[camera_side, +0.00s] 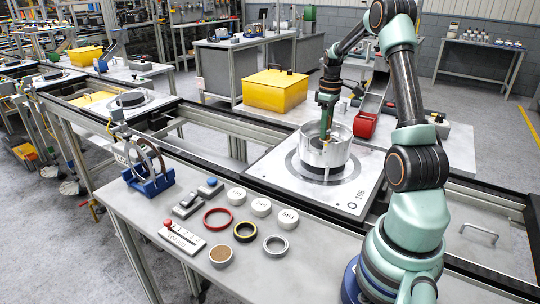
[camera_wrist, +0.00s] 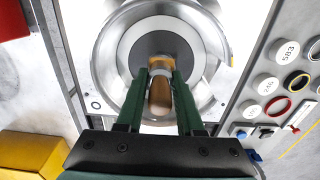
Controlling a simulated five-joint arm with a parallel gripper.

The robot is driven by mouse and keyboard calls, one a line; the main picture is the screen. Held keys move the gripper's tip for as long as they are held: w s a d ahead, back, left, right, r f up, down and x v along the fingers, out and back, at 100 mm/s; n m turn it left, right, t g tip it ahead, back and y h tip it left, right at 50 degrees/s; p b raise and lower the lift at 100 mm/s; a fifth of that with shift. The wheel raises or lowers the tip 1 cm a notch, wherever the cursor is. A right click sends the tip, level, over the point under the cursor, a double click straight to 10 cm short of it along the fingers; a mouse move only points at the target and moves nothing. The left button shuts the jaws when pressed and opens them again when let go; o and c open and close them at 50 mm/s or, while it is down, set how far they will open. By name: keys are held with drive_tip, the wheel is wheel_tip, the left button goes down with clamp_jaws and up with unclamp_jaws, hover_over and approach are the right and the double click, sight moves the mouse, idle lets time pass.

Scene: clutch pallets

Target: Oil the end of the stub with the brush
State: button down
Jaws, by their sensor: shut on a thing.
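My gripper (camera_wrist: 160,92) has dark green fingers shut on the brush (camera_wrist: 160,97), seen by its wooden handle. It points down into the open silver drum (camera_side: 338,150) on the white pallet (camera_side: 270,173). In the side view my gripper (camera_side: 326,120) is over the drum, with the lower part of the brush (camera_side: 325,144) inside its rim. In the wrist view a tan patch at the brush's far end lies over the dark centre (camera_wrist: 148,46) of the drum, which looks like the stub. The fingers and brush partly hide it; contact cannot be told.
The front bench holds a blue stand with rings (camera_side: 148,172), a red ring (camera_side: 218,218), a yellow-black ring (camera_side: 245,232), several white labelled discs (camera_side: 261,206) and a brown-topped cup (camera_side: 221,254). A yellow box (camera_side: 276,91) and a red bin (camera_side: 364,125) stand behind the drum.

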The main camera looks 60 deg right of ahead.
drive_tip(key=shift+d, duration=0.45)
drive_tip(key=shift+a+f, duration=0.1)
drive_tip(key=shift+a, duration=0.95)
drive_tip(key=shift+r, duration=3.05)
drive_tip(key=shift+r, duration=1.5)
